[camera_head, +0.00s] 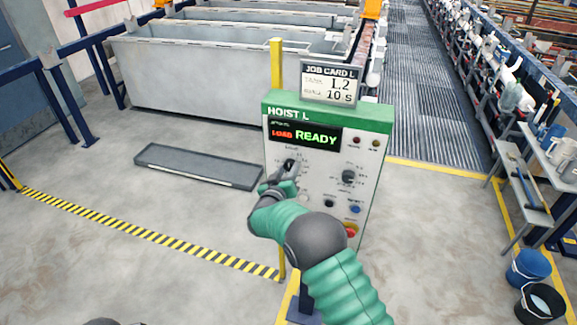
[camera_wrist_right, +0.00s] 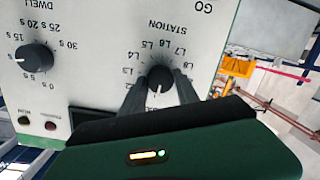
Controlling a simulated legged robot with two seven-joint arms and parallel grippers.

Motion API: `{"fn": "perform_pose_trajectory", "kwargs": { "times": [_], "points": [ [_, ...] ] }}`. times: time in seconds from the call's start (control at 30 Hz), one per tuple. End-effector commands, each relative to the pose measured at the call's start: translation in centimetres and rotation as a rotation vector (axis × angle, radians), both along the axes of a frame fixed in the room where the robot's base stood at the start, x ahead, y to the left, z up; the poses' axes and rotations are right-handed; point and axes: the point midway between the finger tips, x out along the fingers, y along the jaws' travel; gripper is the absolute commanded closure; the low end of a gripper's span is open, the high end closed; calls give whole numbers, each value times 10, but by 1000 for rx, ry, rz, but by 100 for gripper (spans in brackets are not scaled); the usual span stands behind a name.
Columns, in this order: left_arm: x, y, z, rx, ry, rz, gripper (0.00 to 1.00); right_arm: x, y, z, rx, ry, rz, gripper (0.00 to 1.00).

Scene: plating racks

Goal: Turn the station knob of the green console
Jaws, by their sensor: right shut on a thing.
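The green console (camera_head: 380,116) stands upright, headed HOIST L, its screen reading LOAD and READY. Its black station knob (camera_head: 289,165) is at the upper left of the pale panel. My right gripper (camera_head: 286,172) reaches it from below, shut on it. In the right wrist view, where the panel appears inverted, the station knob (camera_wrist_right: 160,78) sits between the two dark fingers of my right gripper (camera_wrist_right: 157,85). Its white mark points down in that picture. The L3 to L7 labels ring it; lower labels are partly hidden by the fingers. My left gripper is not visible.
A black dwell knob (camera_head: 348,177) is right of the station knob and also shows in the wrist view (camera_wrist_right: 36,57). A job card (camera_head: 331,83) on top reads about L2 and 10 s. A red button (camera_head: 351,229) is below. Grey tanks (camera_head: 190,80) stand behind.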

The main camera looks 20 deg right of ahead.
Motion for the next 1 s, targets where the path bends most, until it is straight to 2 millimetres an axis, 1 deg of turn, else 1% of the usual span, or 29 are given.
{"fn": "perform_pose_trajectory", "kwargs": {
  "times": [0.03, 0.3, 0.9, 0.93, 1.0],
  "points": [
    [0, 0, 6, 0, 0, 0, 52, 2, 2, 7, -27, 9, 5, 100],
    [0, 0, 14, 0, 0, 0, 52, 3, 2, 6, -127, 73, 3, 100],
    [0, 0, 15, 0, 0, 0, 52, 3, 1, 6, -160, 93, 3, 100],
    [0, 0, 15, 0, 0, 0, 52, 3, 1, 6, -160, 93, 3, 61],
    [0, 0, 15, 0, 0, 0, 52, 3, 1, 6, -158, 94, 2, 52]
  ]
}}
